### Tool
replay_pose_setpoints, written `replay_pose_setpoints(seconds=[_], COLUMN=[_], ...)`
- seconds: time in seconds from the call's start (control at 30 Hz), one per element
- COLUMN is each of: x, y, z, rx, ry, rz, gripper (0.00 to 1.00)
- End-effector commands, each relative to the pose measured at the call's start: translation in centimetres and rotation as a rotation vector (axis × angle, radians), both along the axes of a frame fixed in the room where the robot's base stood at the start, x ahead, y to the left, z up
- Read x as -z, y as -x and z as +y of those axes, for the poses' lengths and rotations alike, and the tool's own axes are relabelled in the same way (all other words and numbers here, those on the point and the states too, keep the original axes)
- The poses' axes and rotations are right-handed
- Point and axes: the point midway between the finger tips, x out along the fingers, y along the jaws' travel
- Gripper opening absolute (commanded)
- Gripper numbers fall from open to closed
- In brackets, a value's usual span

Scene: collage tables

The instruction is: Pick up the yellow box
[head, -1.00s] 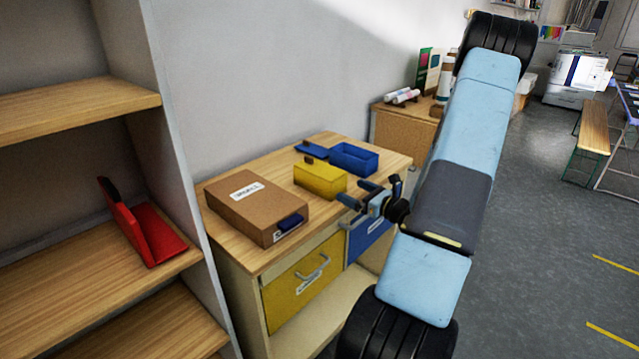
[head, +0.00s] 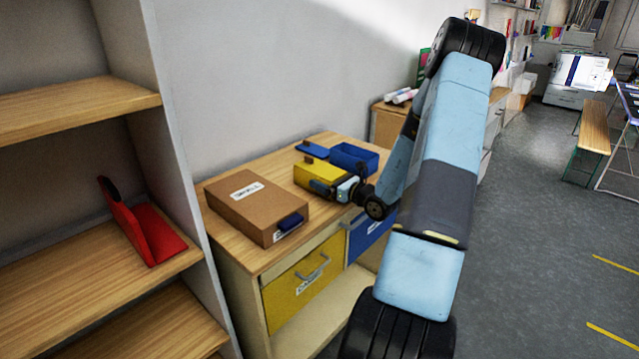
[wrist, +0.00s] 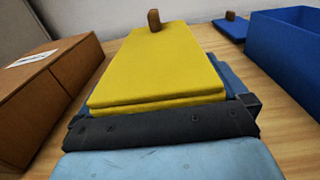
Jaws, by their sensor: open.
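The yellow box (head: 313,171) with a small brown knob on its lid stands on the wooden table top (head: 255,262). In the wrist view the yellow box (wrist: 160,65) fills the middle, directly in front of my gripper. My gripper (head: 328,188) is open and right at the near end of the box in the head view. I cannot tell whether the fingers touch the box.
A brown cardboard box (head: 256,207) stands left of the yellow box. An open blue box (head: 354,157) and a blue lid (head: 312,149) lie behind it. A shelf with a red object (head: 150,235) is at the left. A wall is behind the table.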

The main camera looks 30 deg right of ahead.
Motion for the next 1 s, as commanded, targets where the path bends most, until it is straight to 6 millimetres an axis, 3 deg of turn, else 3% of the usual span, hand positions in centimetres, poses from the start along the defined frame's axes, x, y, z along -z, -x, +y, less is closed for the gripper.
replay_pose_setpoints(seconds=[0.23, 0.63, 1.0], x=[0.0, -0.04, -0.75], y=[-0.27, -0.25, -0.27], z=[0.08, 0.06, 0.04], rx=[0.001, 0.001, 0.001], ry=[0.0, 0.0, 0.001], rz=[0.0, -0.001, -0.003], gripper=[1.0, 0.63, 0.63])
